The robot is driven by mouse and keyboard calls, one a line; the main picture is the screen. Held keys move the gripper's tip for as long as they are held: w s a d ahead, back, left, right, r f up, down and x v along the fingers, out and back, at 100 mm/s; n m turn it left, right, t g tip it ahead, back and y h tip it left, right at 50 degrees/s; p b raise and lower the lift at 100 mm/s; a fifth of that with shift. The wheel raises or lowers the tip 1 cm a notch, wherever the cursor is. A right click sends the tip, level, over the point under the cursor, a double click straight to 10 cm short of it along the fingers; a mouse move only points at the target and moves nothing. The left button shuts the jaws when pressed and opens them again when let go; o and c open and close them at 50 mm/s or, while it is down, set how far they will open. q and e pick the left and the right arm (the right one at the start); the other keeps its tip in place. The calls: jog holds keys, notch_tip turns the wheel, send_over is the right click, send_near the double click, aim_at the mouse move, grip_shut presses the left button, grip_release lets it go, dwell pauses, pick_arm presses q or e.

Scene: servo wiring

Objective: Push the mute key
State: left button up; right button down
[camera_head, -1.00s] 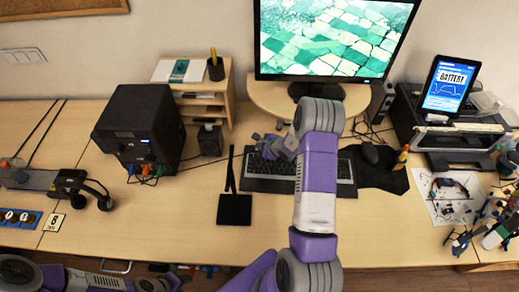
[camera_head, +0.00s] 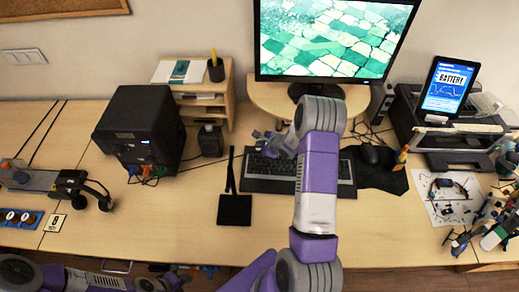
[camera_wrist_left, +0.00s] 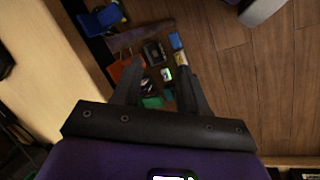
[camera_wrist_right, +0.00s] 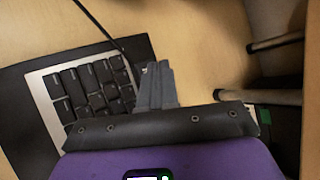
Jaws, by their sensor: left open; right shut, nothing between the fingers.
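The keyboard (camera_head: 345,172) lies on a dark mat in front of the monitor, with my right arm crossing over it. Its dark keys in a silver frame also show in the right wrist view (camera_wrist_right: 80,95). I cannot pick out the mute key; the key labels are too small to read. My right gripper (camera_head: 260,138) is shut and empty at the far left part of the keyboard. In the right wrist view its closed fingertips (camera_wrist_right: 155,72) are beside the end of the key rows; contact cannot be told. My left gripper (camera_wrist_left: 158,78) is open and empty, away from the keyboard.
The monitor (camera_head: 335,40) stands behind the keyboard. A black mouse (camera_head: 370,154) lies to its right and a black pad (camera_head: 235,210) to its left. A cable (camera_wrist_right: 95,20) runs near my right fingers. Bins of parts (camera_wrist_left: 127,68) show below my left gripper.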

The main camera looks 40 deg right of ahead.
jog(key=shift+r+p, duration=1.1)
jog(key=shift+r, duration=1.35)
